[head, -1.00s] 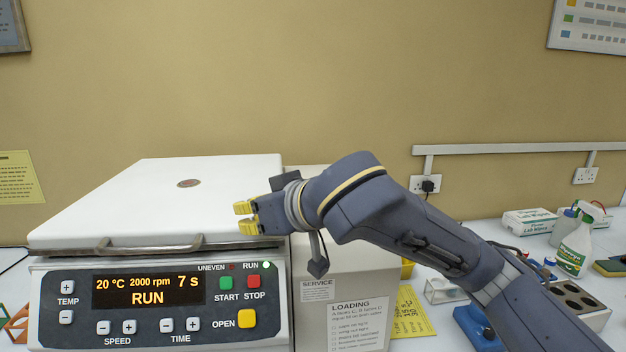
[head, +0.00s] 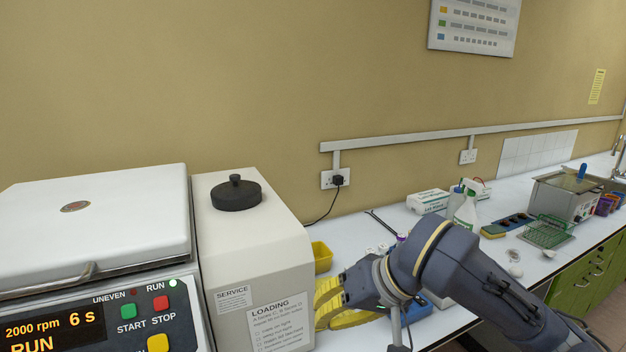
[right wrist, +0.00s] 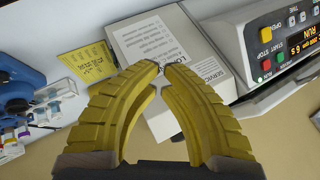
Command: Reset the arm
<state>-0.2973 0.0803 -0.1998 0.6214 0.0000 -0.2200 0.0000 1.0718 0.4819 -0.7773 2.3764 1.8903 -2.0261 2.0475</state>
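My right arm (head: 450,265) reaches in from the lower right in the head view. Its gripper (head: 325,308) has yellow fingers and hangs just right of the grey-white service box. In the right wrist view the ridged yellow fingers (right wrist: 162,68) curve inward and their tips come together, with nothing between them. The white centrifuge (head: 95,225) is at the left with its lid down. Its display reads 2000 rpm, 6 s, RUN, and the green run light is lit. My left gripper is out of view.
The service box (head: 250,262) with a black cap stands between centrifuge and gripper. A yellow bin (head: 321,257) is behind the gripper. A spray bottle (head: 467,207), a green wire rack (head: 547,233) and a metal bath (head: 565,196) stand along the bench to the right.

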